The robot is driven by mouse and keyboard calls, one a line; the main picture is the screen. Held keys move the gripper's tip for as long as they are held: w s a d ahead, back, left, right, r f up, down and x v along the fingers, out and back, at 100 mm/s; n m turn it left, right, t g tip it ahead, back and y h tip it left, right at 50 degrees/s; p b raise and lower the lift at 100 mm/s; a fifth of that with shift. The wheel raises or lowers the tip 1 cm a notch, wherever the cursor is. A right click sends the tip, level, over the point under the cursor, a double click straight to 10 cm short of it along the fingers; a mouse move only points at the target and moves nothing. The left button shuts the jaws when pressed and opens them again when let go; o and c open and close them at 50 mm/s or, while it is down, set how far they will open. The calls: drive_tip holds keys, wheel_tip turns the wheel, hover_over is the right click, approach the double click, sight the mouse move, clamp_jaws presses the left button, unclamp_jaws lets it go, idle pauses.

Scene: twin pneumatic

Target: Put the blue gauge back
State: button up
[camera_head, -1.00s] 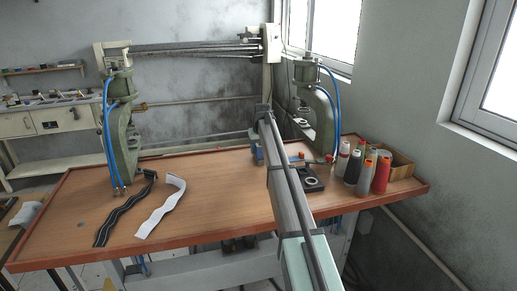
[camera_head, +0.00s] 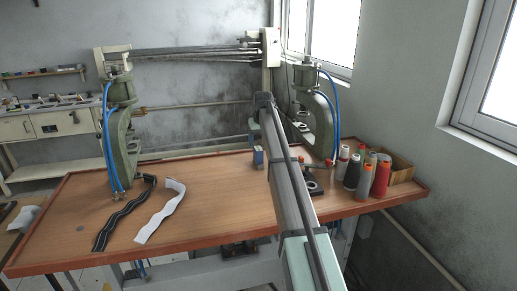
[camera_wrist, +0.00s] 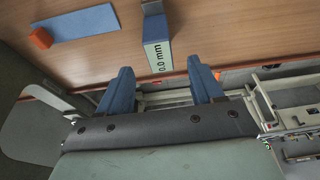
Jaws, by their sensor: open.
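A blue block with a pale face reading "0.0 mm" (camera_wrist: 157,50) stands on the wooden table. It seems to be the small blue block (camera_head: 258,156) left of my arm in the head view. A flat blue strip (camera_wrist: 88,22) lies apart from it, with an orange piece (camera_wrist: 40,38) by its end. I cannot tell for certain which of these is the blue gauge. My gripper (camera_wrist: 160,78) is open, its two blue fingers on either side of the block's line, with no visible contact. In the head view my arm hides the strip.
A green press (camera_head: 122,140) stands at left and another (camera_head: 318,120) at right. Spools (camera_head: 382,175) and a cardboard box (camera_head: 402,168) fill the right corner. Black (camera_head: 120,220) and white strips (camera_head: 160,212) lie at left. The table's middle (camera_head: 215,190) is clear.

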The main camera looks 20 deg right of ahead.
drive_tip(key=shift+v, duration=2.35)
drive_tip(key=shift+o, duration=0.3)
